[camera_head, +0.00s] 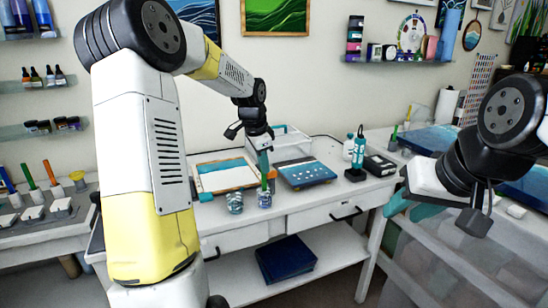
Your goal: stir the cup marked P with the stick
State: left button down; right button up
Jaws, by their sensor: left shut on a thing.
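My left gripper (265,172) is above the front of the white worktable, its teal fingers pointing down, shut on a thin stick (265,183). The stick is mostly hidden by the fingers. Its lower part goes down to a small clear cup (265,200) with bluish content; whether the tip is inside is too small to tell. A second small clear cup (235,203) stands just to the left, apart from the gripper. No letter P is readable on either cup. My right gripper (408,208) is at the right with teal fingers, away from the cups; its opening is unclear.
A framed panel (227,185) lies behind the cups, and a dark blue wave panel (304,181) lies to the right. A teal bottle-like tool (358,155) and a black box (379,166) stand further right. A dark blue block (286,270) lies on the lower shelf.

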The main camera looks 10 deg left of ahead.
aim_at(265, 183)
pick_arm(q)
jog(key=shift+a+x, duration=0.15)
jog(key=shift+x, duration=1.3)
jog(key=shift+a+x, duration=0.1)
jog(key=shift+x, duration=1.4)
jog(key=shift+s, duration=0.15)
